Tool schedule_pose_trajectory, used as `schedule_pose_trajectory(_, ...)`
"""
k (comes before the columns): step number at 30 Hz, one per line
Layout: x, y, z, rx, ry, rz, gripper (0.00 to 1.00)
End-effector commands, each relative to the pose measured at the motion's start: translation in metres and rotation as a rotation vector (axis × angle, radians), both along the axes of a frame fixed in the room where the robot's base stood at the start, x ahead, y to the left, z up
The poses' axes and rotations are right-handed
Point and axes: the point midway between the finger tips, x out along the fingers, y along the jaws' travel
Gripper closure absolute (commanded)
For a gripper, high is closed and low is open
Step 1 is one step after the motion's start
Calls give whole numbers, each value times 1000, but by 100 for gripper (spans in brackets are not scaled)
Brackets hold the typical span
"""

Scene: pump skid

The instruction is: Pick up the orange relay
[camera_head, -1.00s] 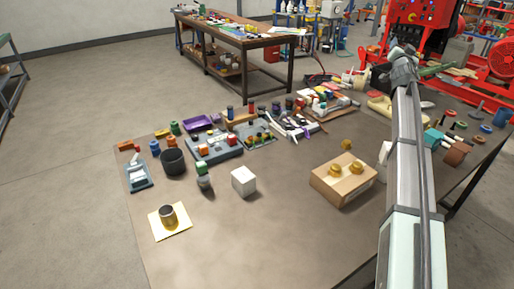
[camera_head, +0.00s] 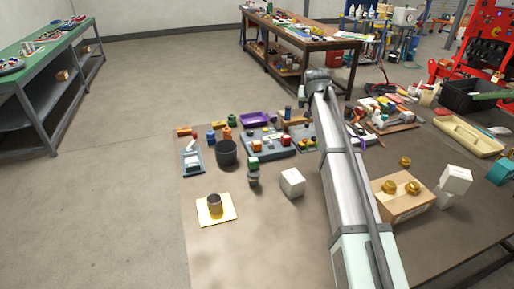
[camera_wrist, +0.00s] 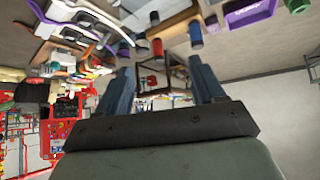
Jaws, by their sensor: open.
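Several small orange pieces show in the head view, and I cannot tell for certain which is the relay. One orange block (camera_head: 257,147) sits on a grey tray (camera_head: 275,153); another orange piece (camera_head: 184,131) lies at the table's far left edge. My gripper (camera_head: 318,76) is at the end of my outstretched arm, above the far part of the table and to the right of these orange pieces. In the wrist view my gripper (camera_wrist: 162,75) has its two fingers spread wide with nothing held between them.
A black cup (camera_head: 227,153), a white cube (camera_head: 292,182) and a metal cup on a yellow sheet (camera_head: 228,217) stand on the table. The table's front left is clear.

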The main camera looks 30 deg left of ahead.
Motion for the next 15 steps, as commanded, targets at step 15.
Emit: schedule_pose_trajectory(15,-150,134,-42,-154,285,445,32)
